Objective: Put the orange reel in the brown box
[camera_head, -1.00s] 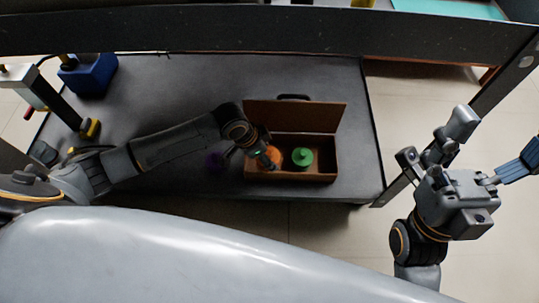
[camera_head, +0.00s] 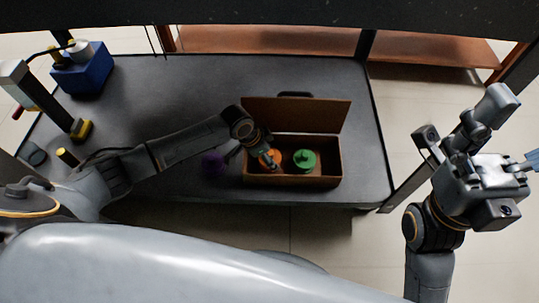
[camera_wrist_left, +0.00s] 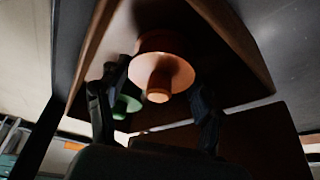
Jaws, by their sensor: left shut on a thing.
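The brown box (camera_head: 318,181) stands on the dark table with its lid (camera_head: 300,112) raised at the back. The orange reel (camera_head: 277,156) is at the left part of the box in the head view, partly hidden by my left gripper (camera_head: 268,162). In the left wrist view, the orange reel (camera_wrist_left: 165,68) sits between the fingers of my left gripper (camera_wrist_left: 160,95), which is shut on it, within the box's outline. I cannot tell whether it touches the box floor. My right arm is at the right of the head view; its finger state is unclear.
A green reel (camera_head: 304,160) lies in the box, right of the orange one. A blue container (camera_head: 83,70) stands at the back left. The table right of the box is clear.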

